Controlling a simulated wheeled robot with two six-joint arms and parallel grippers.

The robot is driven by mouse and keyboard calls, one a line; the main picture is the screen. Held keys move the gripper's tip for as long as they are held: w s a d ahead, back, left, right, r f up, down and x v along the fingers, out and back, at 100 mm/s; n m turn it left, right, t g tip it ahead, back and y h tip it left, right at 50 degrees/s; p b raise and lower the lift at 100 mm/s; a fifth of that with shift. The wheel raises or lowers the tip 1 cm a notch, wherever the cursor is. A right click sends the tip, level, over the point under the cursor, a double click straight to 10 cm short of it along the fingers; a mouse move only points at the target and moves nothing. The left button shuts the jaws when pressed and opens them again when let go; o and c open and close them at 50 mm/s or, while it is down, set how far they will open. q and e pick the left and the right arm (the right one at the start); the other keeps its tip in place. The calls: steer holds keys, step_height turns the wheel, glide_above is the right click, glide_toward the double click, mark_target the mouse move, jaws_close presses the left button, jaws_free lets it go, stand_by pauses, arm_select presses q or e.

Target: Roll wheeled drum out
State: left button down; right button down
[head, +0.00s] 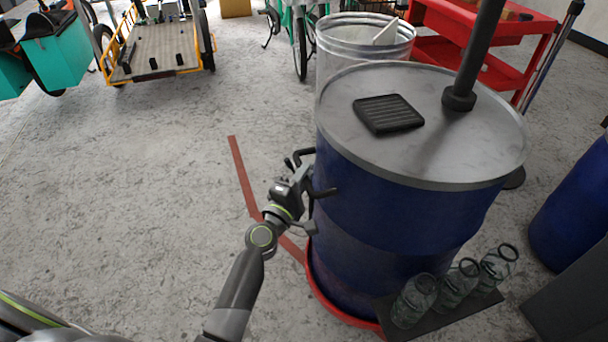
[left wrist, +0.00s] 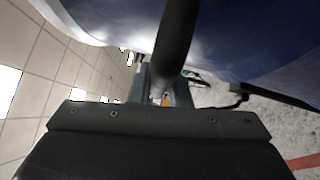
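The blue drum (head: 400,225) stands upright at the right of the head view, with a grey lid (head: 445,150) and a red base ring (head: 340,309). No wheels can be made out. My left gripper (head: 312,186) is at the drum's left side, at a dark bar-like handle (head: 300,156). In the left wrist view, a dark bar (left wrist: 176,45) passes close in front of the camera down to the gripper (left wrist: 163,88), with the drum's blue side (left wrist: 240,45) behind. I cannot tell whether the fingers are closed on the bar. My right gripper is out of view.
A black grille (head: 388,113) and dark post (head: 478,55) are on the lid. Glass bottles (head: 456,285) stand on a shelf at the drum's front. A whitish drum (head: 340,45) and red cart (head: 510,72) stand behind; another blue drum (head: 575,220) is right.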

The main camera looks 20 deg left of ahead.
arm_select(q)
steer(key=shift+s+a, duration=0.1)
steer(key=s+a, duration=0.1)
steer(key=a, duration=0.1)
steer(key=shift+s+a, duration=0.4)
steer(key=c, duration=1.4)
jaws_free()
steer(key=shift+o, duration=0.2)
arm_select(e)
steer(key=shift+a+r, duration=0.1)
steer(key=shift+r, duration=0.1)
arm_select(q)
steer(key=shift+d, duration=0.1)
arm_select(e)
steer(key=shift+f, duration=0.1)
